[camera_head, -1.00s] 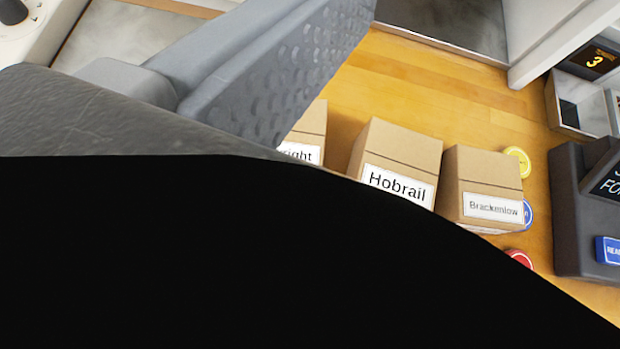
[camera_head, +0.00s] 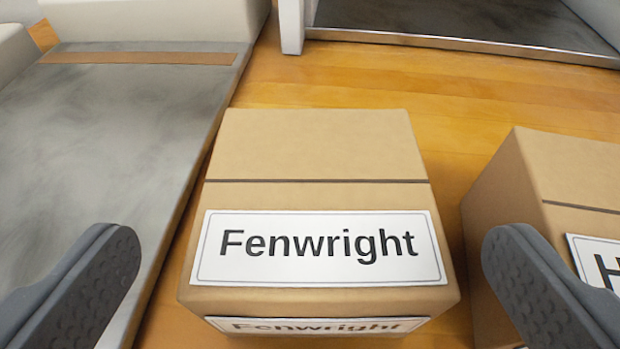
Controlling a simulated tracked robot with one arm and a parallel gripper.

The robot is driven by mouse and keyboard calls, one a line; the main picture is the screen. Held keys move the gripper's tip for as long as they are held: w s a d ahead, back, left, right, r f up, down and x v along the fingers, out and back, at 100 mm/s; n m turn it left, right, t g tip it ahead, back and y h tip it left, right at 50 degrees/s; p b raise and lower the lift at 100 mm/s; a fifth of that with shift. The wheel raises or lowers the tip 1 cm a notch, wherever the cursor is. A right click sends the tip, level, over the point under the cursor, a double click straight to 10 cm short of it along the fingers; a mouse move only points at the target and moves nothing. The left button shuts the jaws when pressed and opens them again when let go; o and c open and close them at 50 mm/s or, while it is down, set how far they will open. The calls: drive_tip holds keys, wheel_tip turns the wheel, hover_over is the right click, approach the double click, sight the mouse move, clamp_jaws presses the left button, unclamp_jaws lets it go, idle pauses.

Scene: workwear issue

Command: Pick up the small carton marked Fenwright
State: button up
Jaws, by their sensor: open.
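The small carton marked Fenwright (camera_head: 318,160) stands in the middle of the view on a wooden surface. It is brown cardboard with a dark seam and a white label on top; a second label shows at the lower edge of its near side. My gripper (camera_head: 312,255) is open. One grey ridged finger is left of the carton and the other is right of it. Both look apart from the carton, and nothing is between them but the carton's view. How far the fingertips are above it I cannot tell.
A second brown carton (camera_head: 570,170), its label beginning with H, stands close on the right, partly behind my right finger. A grey metal plate (camera_head: 120,130) lies along the left. Bare wood (camera_head: 440,95) lies behind the cartons, up to a grey metal-edged panel (camera_head: 470,20).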

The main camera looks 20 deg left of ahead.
sight(318, 210)
drive_tip(key=shift+x, duration=3.25)
drive_tip(key=shift+d+r, duration=0.15)
drive_tip(key=c, duration=1)
